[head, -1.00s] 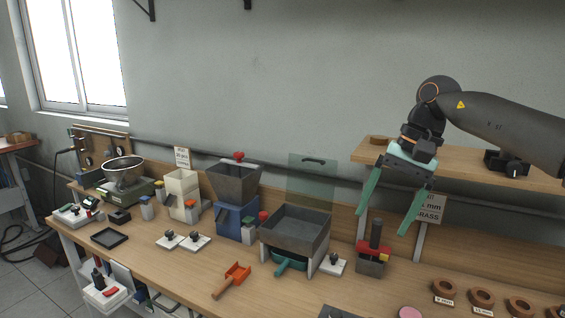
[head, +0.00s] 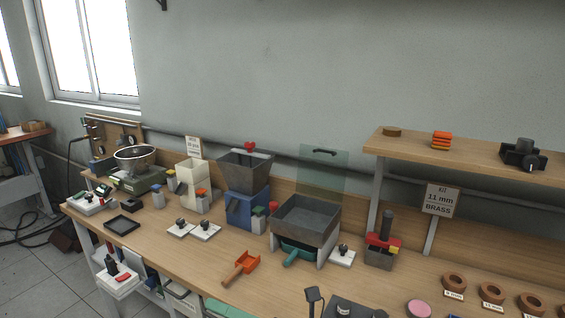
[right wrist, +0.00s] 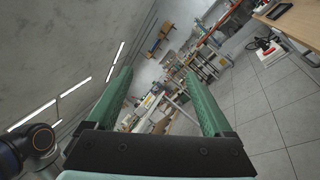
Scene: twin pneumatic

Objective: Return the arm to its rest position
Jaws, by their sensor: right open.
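My right gripper (right wrist: 157,75) shows in the right wrist view, with two green fingers spread wide apart. It is open, and no held object shows between the fingers. Beyond them the wrist view shows the room at a tilt, with benches well away from the fingertips. The right arm does not show clearly in the head view. My left gripper is in neither view.
The wooden bench (head: 160,255) carries a grey hopper (head: 245,172), a grey tray on supports (head: 305,222) and an orange scoop (head: 242,267). A wall shelf (head: 470,160) holds an orange stack (head: 442,140) and a dark device (head: 522,154). Tiled floor (right wrist: 270,120) is open.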

